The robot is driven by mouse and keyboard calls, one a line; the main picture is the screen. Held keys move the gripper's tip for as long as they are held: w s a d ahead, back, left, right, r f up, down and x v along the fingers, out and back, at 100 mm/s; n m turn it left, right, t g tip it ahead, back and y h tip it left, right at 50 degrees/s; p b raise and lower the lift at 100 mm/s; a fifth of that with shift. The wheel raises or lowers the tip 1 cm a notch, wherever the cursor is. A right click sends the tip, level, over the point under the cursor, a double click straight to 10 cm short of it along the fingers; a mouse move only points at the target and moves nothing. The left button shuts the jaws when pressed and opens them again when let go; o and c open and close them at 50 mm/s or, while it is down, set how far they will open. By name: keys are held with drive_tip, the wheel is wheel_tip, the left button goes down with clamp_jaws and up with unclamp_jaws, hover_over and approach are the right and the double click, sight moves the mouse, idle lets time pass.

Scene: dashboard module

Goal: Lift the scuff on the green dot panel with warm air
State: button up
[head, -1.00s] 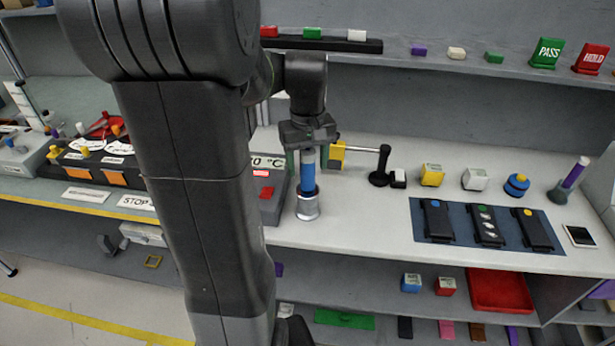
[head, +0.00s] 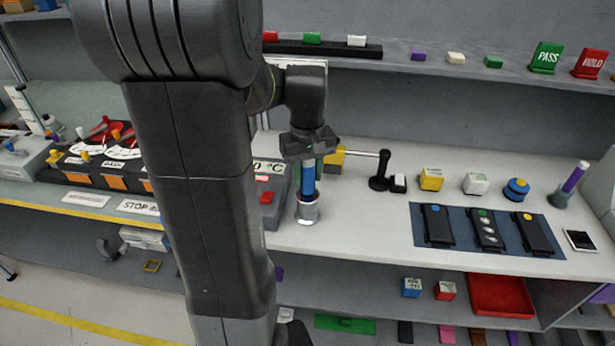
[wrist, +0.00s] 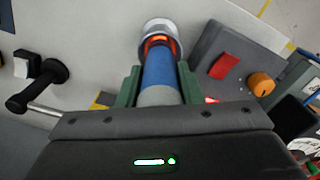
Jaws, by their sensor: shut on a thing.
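My gripper (head: 308,165) is shut on the blue hot-air handpiece (head: 308,184), which stands upright with its lower end at the silver cup (head: 307,211). In the wrist view the handpiece (wrist: 160,72) runs between my green-edged fingers (wrist: 158,92). An orange glow shows at its end, inside the cup's rim (wrist: 161,27). The green dot panel (head: 487,229) is the middle of three black panels on a blue mat, to the right. Pale patches show on its face; which one is the scuff I cannot tell. The nozzle tip is hidden in the cup.
A grey control box with a °C display (head: 269,167) and red switch (head: 267,197) stands left of the cup. A black stand (head: 380,172) with a rod is to the right. Yellow (head: 431,180) and white (head: 475,184) blocks stand behind the mat. The bench front between cup and mat is clear.

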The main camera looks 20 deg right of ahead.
wheel_tip(320, 180, up, 12)
drive_tip(key=shift+f+p, duration=0.15)
drive_tip(key=shift+p, duration=0.75)
wheel_tip(320, 180, up, 7)
drive_tip(key=p, duration=0.6)
drive_tip(key=shift+f, duration=0.3)
